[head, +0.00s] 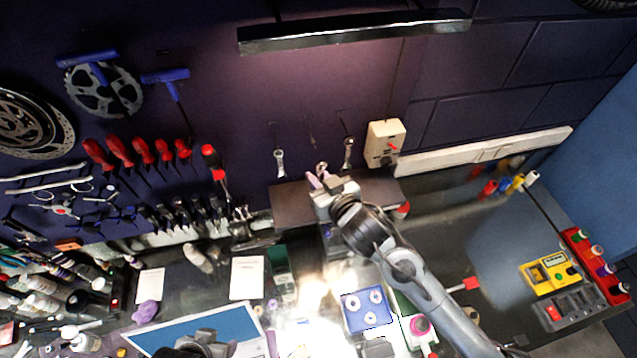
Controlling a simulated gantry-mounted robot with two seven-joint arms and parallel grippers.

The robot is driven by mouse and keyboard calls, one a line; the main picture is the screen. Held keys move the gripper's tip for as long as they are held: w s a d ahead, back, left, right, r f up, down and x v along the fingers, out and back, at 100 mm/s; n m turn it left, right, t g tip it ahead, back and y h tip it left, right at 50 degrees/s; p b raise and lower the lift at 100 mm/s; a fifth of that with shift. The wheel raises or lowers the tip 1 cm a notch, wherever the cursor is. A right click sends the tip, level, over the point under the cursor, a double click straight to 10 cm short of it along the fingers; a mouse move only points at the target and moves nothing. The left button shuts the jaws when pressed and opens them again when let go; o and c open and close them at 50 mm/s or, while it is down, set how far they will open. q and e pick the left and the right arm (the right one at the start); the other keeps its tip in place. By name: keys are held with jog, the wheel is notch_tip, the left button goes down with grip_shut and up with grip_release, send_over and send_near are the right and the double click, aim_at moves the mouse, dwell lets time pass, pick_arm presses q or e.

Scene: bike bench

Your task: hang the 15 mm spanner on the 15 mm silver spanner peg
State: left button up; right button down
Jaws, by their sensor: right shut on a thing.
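My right gripper (321,183) is shut on a spanner, close in front of the dark wall. The silver ring end of this held spanner (322,167) shows just above the fingers; the rest is hidden by the gripper. Two other silver spanners hang on the wall, one to the left (280,162) and one to the right (348,153). The held spanner is between them and a little lower. A faint mark, perhaps the bare peg (312,139), shows on the wall above it; size labels cannot be read. My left gripper (203,342) is partly in view at the bottom edge, its jaws unclear.
A dark shelf or box (292,202) is behind and below the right gripper. A white wall box (385,143) is right of the hanging spanners. Red-handled screwdrivers (143,151) hang to the left. The bench below is crowded; the wall above the spanners is clear.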

jog(key=w, duration=0.2)
jog(key=w+a+b, duration=0.1)
jog(key=w, duration=0.1)
jog(key=w+b, duration=0.1)
jog(key=w, duration=0.1)
jog(key=shift+w+a+f, duration=0.15)
jog(key=shift+a+f, duration=0.05)
jog(key=shift+f, duration=0.1)
dwell(0.5)
dwell(0.6)
jog(key=c, duration=1)
grip_release()
